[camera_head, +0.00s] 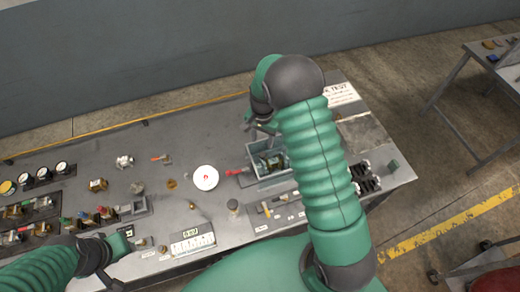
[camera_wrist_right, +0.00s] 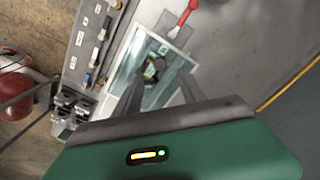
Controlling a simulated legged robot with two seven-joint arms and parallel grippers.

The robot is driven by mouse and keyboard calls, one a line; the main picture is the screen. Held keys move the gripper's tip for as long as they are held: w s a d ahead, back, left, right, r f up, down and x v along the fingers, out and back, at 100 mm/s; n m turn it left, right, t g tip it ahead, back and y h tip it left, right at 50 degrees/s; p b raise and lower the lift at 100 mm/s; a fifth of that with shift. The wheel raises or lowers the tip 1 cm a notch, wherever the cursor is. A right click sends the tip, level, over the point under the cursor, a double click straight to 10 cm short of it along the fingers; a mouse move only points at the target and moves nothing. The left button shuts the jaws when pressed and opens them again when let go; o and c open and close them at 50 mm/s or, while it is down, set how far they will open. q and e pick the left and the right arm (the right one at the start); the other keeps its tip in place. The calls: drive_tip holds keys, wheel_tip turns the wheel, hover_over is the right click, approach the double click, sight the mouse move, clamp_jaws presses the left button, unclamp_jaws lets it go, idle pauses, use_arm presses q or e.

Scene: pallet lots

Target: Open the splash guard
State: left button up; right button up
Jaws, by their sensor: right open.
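A grey box (camera_head: 268,176) with a fitting inside stands on the bench, partly hidden by my right arm. In the right wrist view, a pale, see-through rectangle that looks like the splash guard (camera_wrist_right: 128,72) lies over or around this box. I cannot tell whether it is closed. A dark and brass fitting (camera_wrist_right: 152,70) shows within it. My right gripper (camera_head: 258,124) is above the far side of the box. In the wrist view its two fingers (camera_wrist_right: 158,92) are apart and empty, pointing at the box. My left gripper (camera_head: 118,256) is low over the bench's front left; its fingers are unclear.
A red-handled lever (camera_head: 237,172) sticks out left of the box and shows in the wrist view (camera_wrist_right: 188,12). A white disc (camera_head: 205,178), gauges (camera_head: 44,174) and several valves crowd the left. A switch strip (camera_wrist_right: 94,45) runs beside the box.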

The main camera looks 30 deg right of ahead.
sight(262, 154)
drive_tip(key=f+p, duration=0.1)
drive_tip(key=f, duration=0.3)
drive_tip(key=f+p, duration=0.1)
drive_tip(key=f, duration=0.4)
drive_tip(key=shift+w+d, duration=0.1)
drive_tip(key=shift+d, duration=0.1)
drive_tip(key=shift+f, duration=0.25)
drive_tip(key=shift+c, duration=0.3)
drive_tip(key=shift+a, duration=0.15)
drive_tip(key=c, duration=0.5)
clamp_jaws()
drive_tip(key=shift+r, duration=0.1)
